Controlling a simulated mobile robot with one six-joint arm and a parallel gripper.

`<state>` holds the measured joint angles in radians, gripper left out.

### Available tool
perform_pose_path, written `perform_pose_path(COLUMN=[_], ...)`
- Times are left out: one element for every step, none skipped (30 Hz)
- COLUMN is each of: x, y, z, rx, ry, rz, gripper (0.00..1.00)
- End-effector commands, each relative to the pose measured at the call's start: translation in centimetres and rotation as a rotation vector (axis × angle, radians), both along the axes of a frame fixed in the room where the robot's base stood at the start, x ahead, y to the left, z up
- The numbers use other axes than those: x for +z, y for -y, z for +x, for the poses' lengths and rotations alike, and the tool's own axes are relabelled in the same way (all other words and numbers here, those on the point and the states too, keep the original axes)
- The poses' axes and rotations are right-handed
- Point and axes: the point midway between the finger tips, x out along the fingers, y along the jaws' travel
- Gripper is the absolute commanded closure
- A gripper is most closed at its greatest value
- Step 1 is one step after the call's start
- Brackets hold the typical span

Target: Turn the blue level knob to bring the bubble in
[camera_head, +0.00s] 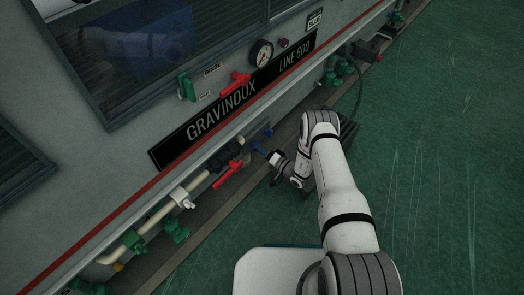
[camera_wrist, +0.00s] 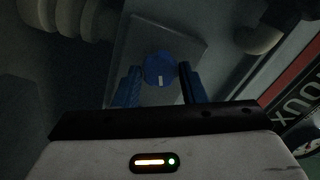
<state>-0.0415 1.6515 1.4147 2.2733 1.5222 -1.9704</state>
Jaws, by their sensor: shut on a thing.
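The blue level knob (camera_wrist: 160,67) is round with a white mark on its face that points toward the bottom of the wrist view. It sits on a grey plate (camera_wrist: 193,38). My gripper (camera_wrist: 160,80) has its two blue fingers on either side of the knob and is shut on it. In the head view my gripper (camera_head: 262,149) reaches the low front of the machine, close to a small blue spot (camera_head: 268,132) that looks like the knob. I cannot make out a bubble or its vial in either view.
A red lever (camera_head: 228,174) and pale pipes (camera_head: 155,217) with green valves (camera_head: 133,240) lie just left of my gripper. A gauge (camera_head: 262,53) and another red handle (camera_head: 235,83) are higher on the machine. The green floor (camera_head: 440,130) to the right is clear.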

Motion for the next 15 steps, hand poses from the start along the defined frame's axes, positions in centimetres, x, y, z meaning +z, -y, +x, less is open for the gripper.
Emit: perform_pose_path(x=[-0.04,-0.04,-0.04,-0.04,-0.05,-0.05,-0.05,-0.05,-0.05,-0.05,-0.05,-0.05,-0.05,-0.05,-0.05], y=[-0.39,-0.39,-0.39,-0.38,-0.38,-0.38,-0.38,-0.38,-0.37,-0.37,-0.37,-0.37,-0.37,-0.36,-0.36], z=[-0.24,-0.24,-0.24,-0.24,-0.24,-0.24,-0.24,-0.24,-0.25,-0.25,-0.25,-0.25,-0.25,-0.25,-0.25], rx=[0.011,0.011,0.011,0.011,0.011,0.011,0.011,0.011,0.011,0.011,0.011,0.011,0.011,0.011,0.011], ry=[0.011,0.018,0.026,0.032,0.037,0.042,0.044,0.047,0.049,0.051,0.052,0.052,0.052,0.052,0.052], rz=[-0.010,-0.015,-0.022,-0.026,-0.030,-0.034,-0.036,-0.038,-0.039,-0.041,-0.041,-0.042,-0.042,-0.042,-0.042], gripper=[0.86,0.86,0.86,0.86,0.86,0.86,0.86,0.86,0.86,0.86,0.86,0.86,0.86,0.86,0.86])
